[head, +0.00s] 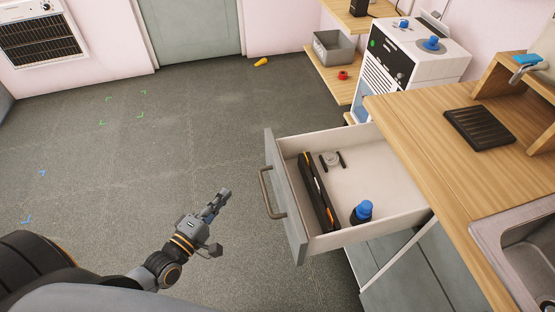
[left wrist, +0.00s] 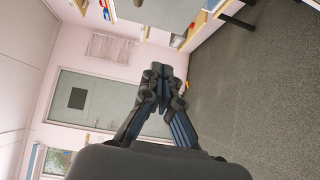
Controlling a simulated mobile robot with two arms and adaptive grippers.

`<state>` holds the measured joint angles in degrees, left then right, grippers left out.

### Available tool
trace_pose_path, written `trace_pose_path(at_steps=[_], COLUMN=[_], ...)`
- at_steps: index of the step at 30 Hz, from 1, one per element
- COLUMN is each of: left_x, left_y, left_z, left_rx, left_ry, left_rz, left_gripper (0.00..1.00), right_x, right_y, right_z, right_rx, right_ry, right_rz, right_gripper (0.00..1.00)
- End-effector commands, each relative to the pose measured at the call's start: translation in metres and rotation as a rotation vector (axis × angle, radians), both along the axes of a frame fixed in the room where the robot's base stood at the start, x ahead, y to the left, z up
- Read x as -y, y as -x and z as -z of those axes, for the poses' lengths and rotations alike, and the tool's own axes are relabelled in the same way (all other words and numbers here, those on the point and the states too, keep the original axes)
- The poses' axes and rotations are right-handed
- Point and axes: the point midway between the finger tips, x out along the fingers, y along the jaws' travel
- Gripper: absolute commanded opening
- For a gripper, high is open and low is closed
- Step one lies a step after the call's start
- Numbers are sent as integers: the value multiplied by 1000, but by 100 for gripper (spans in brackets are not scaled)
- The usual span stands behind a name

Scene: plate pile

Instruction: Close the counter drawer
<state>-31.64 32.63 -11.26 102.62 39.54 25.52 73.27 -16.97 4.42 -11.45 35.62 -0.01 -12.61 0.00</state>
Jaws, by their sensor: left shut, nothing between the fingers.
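The counter drawer (head: 310,229) is pulled well out from under the wooden counter (head: 410,110) in the head view. Its grey front panel (head: 286,193) carries a dark curved handle (head: 268,192) on the outer side. Inside lie a long black object (head: 319,191), a small round item with black parts (head: 331,160) and a blue-capped bottle (head: 361,212). My left gripper (head: 219,200) is left of the handle, apart from it, with its fingers closed and empty. Its closed fingertips show in the left wrist view (left wrist: 161,72). My right gripper is not in view.
A sink (head: 485,235) is set in the counter at the right. A white appliance (head: 415,50) and shelves with a grey bin (head: 334,47) stand behind the drawer. A yellow item (head: 261,62) lies on the floor. The floor left of the drawer is mostly clear.

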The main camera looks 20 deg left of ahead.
Motion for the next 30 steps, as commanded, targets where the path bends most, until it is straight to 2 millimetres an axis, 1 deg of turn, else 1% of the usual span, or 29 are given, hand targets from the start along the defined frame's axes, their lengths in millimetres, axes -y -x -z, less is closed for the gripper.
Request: trace_pose_path(at_steps=[2, 5, 8, 15, 19, 21, 24, 30], left_x=[2, 4, 7, 17, 24, 35, 44, 53], left_y=[-3, -12, -29, -81, -104, -109, -115, -121], left_z=[-8, -10, -11, -11, -10, -10, -9, -8], left_rx=[14, 17, 20, 18, 16, 14, 14, 13], left_ry=[32, 38, 36, 33, 34, 36, 35, 31], left_rz=[3, 2, 1, 1, 2, 2, 1, 2], left_gripper=[0, 0, 0, 0, 0, 0, 0, 0], right_x=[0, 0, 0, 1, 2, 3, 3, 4], right_y=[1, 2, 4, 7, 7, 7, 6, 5], right_z=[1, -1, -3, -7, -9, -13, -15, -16], right_rx=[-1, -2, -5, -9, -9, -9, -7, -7], right_ry=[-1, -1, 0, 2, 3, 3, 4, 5], right_rz=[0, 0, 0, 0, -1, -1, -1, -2], right_gripper=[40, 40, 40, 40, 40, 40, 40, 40])
